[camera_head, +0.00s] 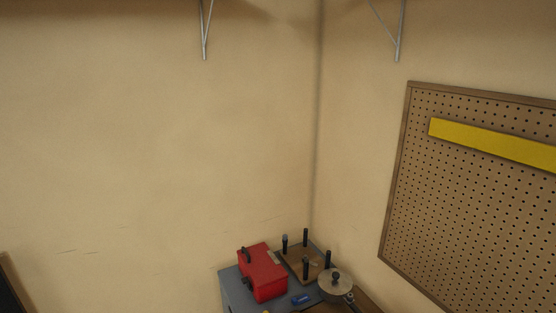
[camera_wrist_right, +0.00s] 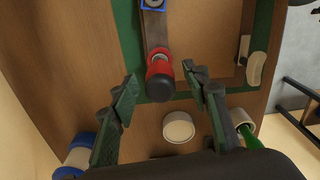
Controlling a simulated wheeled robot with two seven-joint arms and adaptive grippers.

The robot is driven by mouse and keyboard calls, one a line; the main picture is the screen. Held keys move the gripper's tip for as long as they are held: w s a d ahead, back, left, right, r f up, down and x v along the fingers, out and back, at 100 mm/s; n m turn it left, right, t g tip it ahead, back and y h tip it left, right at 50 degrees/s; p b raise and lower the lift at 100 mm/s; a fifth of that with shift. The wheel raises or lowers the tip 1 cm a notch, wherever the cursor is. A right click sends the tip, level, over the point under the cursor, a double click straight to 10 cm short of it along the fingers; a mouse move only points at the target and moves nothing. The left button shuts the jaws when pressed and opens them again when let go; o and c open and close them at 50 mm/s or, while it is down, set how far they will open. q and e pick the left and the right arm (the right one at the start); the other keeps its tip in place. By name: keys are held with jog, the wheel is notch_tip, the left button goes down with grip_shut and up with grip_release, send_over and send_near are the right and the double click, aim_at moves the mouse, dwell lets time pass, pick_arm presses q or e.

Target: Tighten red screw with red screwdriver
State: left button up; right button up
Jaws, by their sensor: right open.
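In the right wrist view, a red cylinder with a dark rounded end (camera_wrist_right: 160,68) stands out against a wooden panel with green edging. I cannot tell whether it is the screwdriver or the red screw. My right gripper (camera_wrist_right: 159,73) is open, with one finger on each side of this red piece and a visible gap to both. Nothing is held between the fingers. No piece is clearly recognisable as the red screw. My left gripper is in neither view.
Pale rings (camera_wrist_right: 178,127) sit on the wooden panel (camera_wrist_right: 60,60), one around a green rod (camera_wrist_right: 247,135). A blue-and-white cylinder (camera_wrist_right: 77,158) is at lower left. The head view shows a red box (camera_head: 262,272), black posts on a board (camera_head: 296,262) and a pegboard (camera_head: 460,200).

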jog(key=shift+r+p, duration=2.4)
jog(key=shift+r, duration=0.65)
jog(key=shift+f, duration=0.1)
